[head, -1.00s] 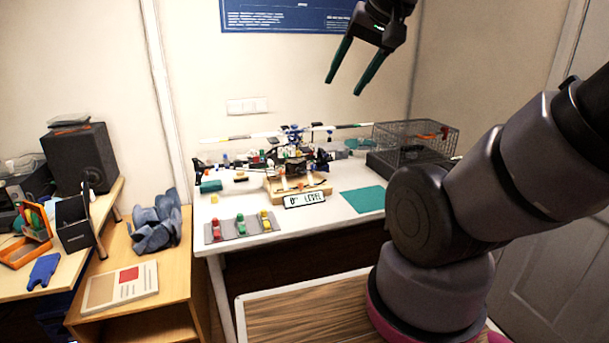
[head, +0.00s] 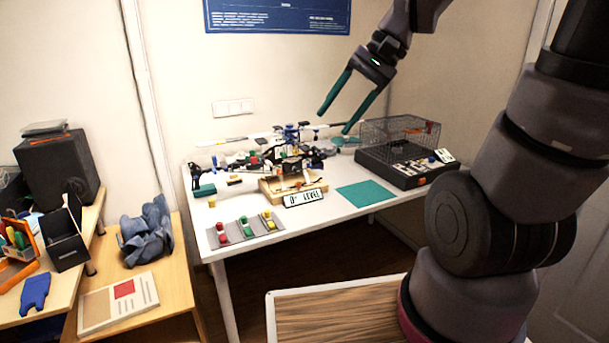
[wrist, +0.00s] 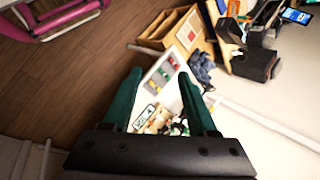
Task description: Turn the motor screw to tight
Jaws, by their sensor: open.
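My gripper (head: 334,119) is open and empty, with two long green fingers pointing down and left. It hangs in the air above the back of the white table (head: 258,257). A helicopter-like assembly (head: 290,135) with a long white rotor bar stands at the back of the table, left of the fingers in the head view. A wooden block (head: 290,190) with a "0° LEVEL" sign (head: 304,197) sits in front of it. In the wrist view the fingers (wrist: 163,92) spread around the distant table and assembly. I cannot make out the motor screw at this size.
Red, green and yellow pieces (head: 243,228) rest on a grey strip at the front left of the table. A green mat (head: 367,194) lies at the right, with a wire cage (head: 400,143) on a black base behind it. A side desk (head: 175,255) stands left.

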